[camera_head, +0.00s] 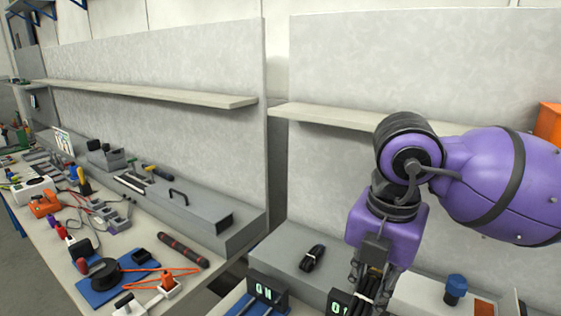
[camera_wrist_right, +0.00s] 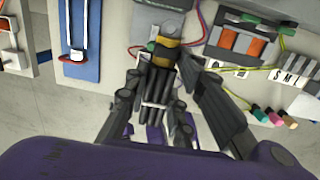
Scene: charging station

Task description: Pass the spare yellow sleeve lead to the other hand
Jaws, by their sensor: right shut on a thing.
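My right gripper (camera_head: 370,284) hangs from the purple arm at the lower right of the head view. It is shut on a bundled dark lead with a yellow sleeve (camera_wrist_right: 163,53), seen best in the right wrist view. There the right gripper (camera_wrist_right: 165,85) has its fingers on both sides of the bundle, and the yellow band shows beyond them. In the head view the lead is mostly hidden by the fingers and cut by the lower edge. My left gripper is in neither view.
Another black cable bundle (camera_head: 313,257) lies on the grey ledge left of my right gripper. Black display blocks (camera_head: 268,290) stand below it. A blue-capped item (camera_head: 455,287) is at the right. The long bench (camera_head: 50,262) at left is crowded with tools. A pale shelf (camera_head: 330,117) runs behind.

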